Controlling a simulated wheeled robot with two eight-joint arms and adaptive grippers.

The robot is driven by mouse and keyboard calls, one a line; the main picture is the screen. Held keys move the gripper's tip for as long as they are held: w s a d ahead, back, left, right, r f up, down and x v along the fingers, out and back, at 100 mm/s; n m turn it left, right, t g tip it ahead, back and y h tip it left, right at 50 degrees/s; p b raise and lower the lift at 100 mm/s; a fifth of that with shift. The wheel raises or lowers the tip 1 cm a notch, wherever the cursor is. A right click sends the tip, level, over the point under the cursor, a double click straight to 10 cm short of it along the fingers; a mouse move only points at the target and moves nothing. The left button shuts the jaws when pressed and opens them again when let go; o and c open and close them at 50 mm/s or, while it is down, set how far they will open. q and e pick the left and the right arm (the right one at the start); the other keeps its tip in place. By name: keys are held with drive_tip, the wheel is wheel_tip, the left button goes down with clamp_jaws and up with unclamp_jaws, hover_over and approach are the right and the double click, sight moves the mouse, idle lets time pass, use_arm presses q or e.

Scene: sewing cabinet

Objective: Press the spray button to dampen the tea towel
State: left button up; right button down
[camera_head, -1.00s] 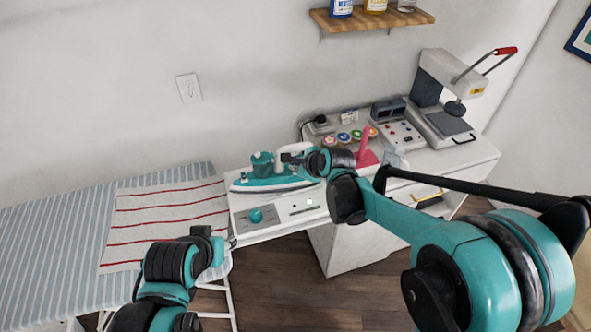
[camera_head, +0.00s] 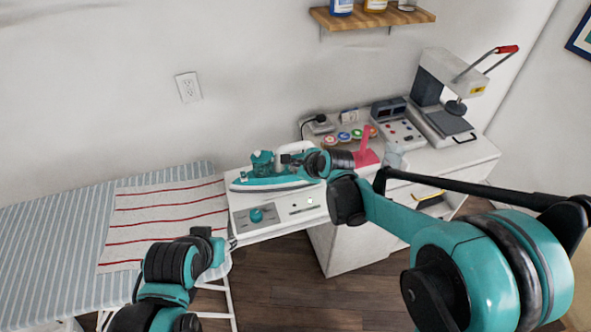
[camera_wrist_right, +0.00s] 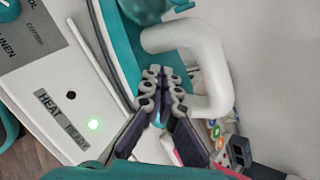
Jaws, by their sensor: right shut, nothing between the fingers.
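A teal steam iron (camera_head: 275,183) with a white handle stands on a white station with a dial. Its handle (camera_wrist_right: 212,65) and translucent teal tank (camera_wrist_right: 146,8) show in the right wrist view. My right gripper (camera_head: 288,157) is at the handle; in the wrist view its fingertips (camera_wrist_right: 163,72) are together and empty, inside the handle's curve. I cannot tell whether they touch the iron. The spray button is not clearly distinguishable. The red-striped tea towel (camera_head: 165,215) lies flat on the ironing board. My left gripper (camera_head: 217,243) is near the towel's right edge, its fingers unclear.
The blue-striped ironing board (camera_head: 55,235) is on the left. A green light (camera_wrist_right: 94,124) is lit on the station panel (camera_head: 290,215). A white cabinet (camera_head: 350,240) stands right, holding a pink stand (camera_head: 367,157), colourful spools (camera_head: 345,137) and a heat press (camera_head: 440,95). A shelf (camera_head: 375,22) hangs above.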

use_arm(q)
drive_tip(key=shift+f, duration=0.1)
use_arm(e)
drive_tip(key=shift+f, duration=0.1)
idle(0.4)
use_arm(q)
drive_tip(key=shift+r+p, duration=0.35)
drive_tip(key=shift+r, duration=0.15)
use_arm(e)
drive_tip(key=shift+r, duration=0.6)
use_arm(q)
drive_tip(key=shift+r, duration=0.1)
use_arm(e)
drive_tip(key=shift+r, duration=0.1)
wheel_tip(320, 180, up, 6)
drive_tip(key=p, duration=0.5)
use_arm(q)
wheel_tip(320, 180, up, 4)
drive_tip(key=shift+r, duration=0.2)
drive_tip(key=shift+c, duration=0.3)
